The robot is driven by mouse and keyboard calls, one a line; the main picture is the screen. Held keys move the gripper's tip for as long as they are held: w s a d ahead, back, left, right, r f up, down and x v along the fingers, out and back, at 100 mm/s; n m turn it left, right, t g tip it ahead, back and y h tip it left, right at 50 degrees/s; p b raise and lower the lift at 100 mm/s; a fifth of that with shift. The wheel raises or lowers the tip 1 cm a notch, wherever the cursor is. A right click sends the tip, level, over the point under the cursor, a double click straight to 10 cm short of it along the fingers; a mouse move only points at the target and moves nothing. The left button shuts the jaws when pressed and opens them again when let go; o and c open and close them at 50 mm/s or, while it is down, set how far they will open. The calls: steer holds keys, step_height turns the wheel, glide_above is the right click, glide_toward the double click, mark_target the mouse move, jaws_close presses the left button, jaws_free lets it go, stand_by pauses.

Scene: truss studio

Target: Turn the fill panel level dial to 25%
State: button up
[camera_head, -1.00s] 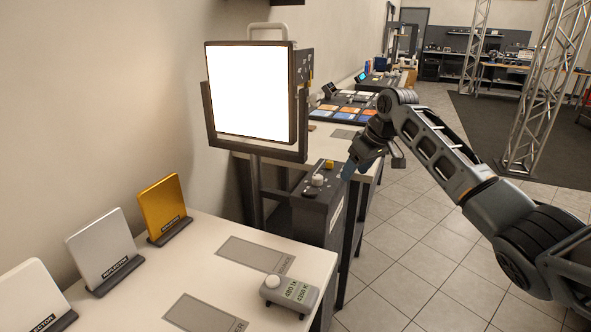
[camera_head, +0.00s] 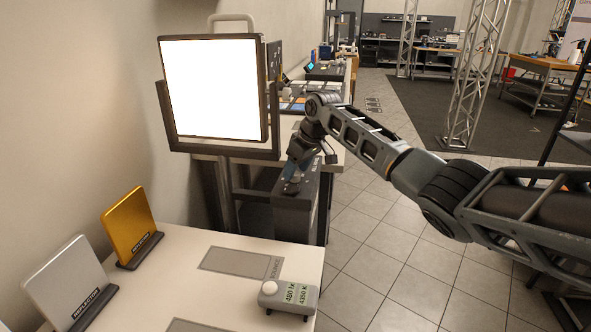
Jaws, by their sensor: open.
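The fill panel (camera_head: 213,90) is a bright white square light in a dark yoke on a stand. A dark control box (camera_head: 295,214) stands below and to the right of it. My gripper (camera_head: 291,188) points down at the top of this box and hides the knobs there. The level dial and its setting cannot be made out. The gripper is open; I cannot tell whether its fingers are around a knob or touching it. A small grey meter (camera_head: 300,297) with a white dome sits on the near table, its display too small to read surely.
The near white table (camera_head: 190,250) holds a gold reflector (camera_head: 131,224) and a silver reflector (camera_head: 68,280) in dark stands. Another bench with colored tiles (camera_head: 290,105) lies behind my gripper. Truss towers (camera_head: 468,90) stand at the right. The tiled floor (camera_head: 385,240) is clear.

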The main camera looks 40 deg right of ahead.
steer(key=shift+w+f, duration=0.2)
steer(key=shift+f, duration=0.35)
steer(key=c, duration=1)
